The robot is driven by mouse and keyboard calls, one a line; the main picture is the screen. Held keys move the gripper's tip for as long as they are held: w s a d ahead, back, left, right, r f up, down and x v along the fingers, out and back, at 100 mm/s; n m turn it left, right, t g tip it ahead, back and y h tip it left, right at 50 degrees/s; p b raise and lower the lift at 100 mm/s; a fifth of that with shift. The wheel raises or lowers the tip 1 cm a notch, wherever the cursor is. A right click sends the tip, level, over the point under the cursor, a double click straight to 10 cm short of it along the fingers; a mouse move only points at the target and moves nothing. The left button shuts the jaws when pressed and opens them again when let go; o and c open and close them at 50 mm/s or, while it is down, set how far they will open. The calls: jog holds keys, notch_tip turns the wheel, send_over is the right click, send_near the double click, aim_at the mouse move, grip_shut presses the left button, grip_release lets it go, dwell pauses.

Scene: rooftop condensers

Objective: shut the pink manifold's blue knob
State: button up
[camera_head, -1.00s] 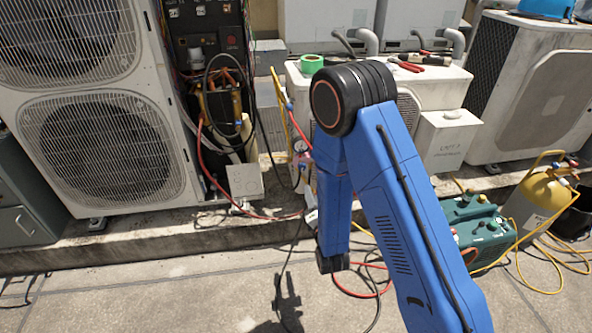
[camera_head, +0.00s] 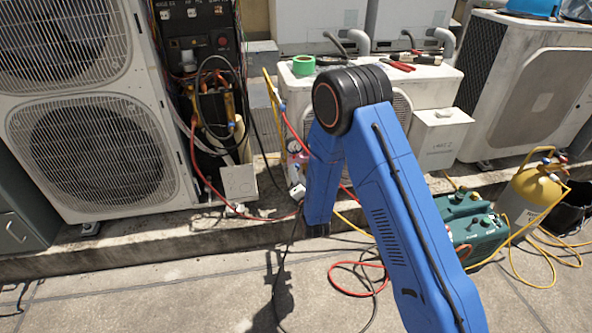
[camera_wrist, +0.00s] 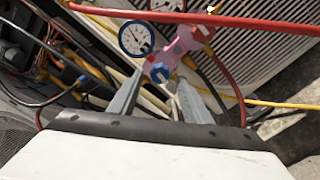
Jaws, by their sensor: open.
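The pink manifold (camera_wrist: 180,44) shows in the wrist view, just beyond the fingertips, with a blue-rimmed gauge (camera_wrist: 136,38) on its left and a second gauge cut by the top edge. Its blue knob (camera_wrist: 160,72) points toward the camera and lies between the lines of my two fingers. My gripper (camera_wrist: 158,92) is open, with one finger on each side and nothing held. I cannot tell how far the knob is from the fingertips. In the head view the manifold (camera_head: 295,158) is small beside my blue arm, which hides my gripper.
A red hose (camera_wrist: 220,20) crosses above the manifold in the wrist view. A yellow hose (camera_wrist: 270,103) runs to the right. In the head view, an open condenser unit (camera_head: 95,130) stands left, and a green pump (camera_head: 475,228) and yellow cylinder (camera_head: 535,185) stand right.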

jog(key=shift+x, duration=2.1)
jog(key=c, duration=1)
